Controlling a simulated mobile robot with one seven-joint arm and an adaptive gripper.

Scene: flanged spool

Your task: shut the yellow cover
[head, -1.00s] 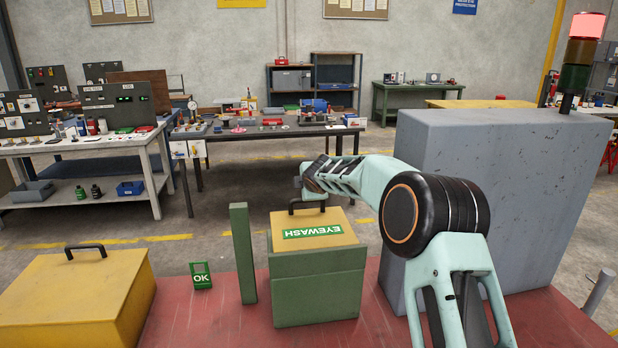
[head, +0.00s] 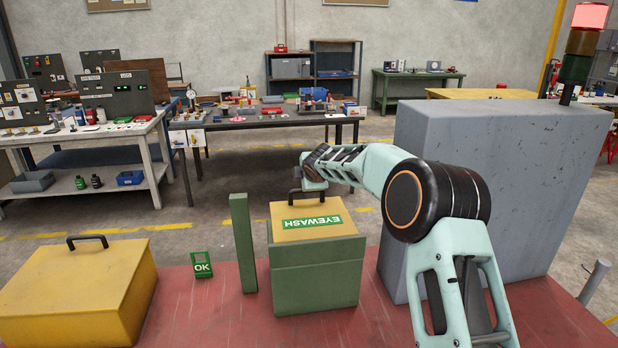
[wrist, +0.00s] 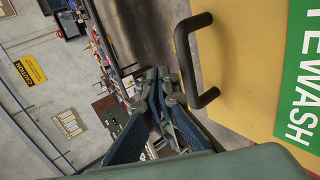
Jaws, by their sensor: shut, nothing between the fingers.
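The yellow cover (head: 290,232) sits on top of a green box (head: 318,280) and carries a green EYEWASH label and a black handle (head: 309,193) at its far edge. I cannot tell exactly how far it stands open. In the wrist view the cover (wrist: 245,70) fills the right side, with its handle (wrist: 213,60) sticking out to the left. My gripper (wrist: 172,88) is shut and empty, close to the left of the handle; contact is unclear. In the head view my arm partly hides the gripper (head: 304,178) just above the handle.
A green post (head: 243,243) stands left of the box, with an OK sign (head: 202,264) beyond it. A yellow box (head: 75,295) with a handle is at the left. A big grey block (head: 490,190) stands close on the right.

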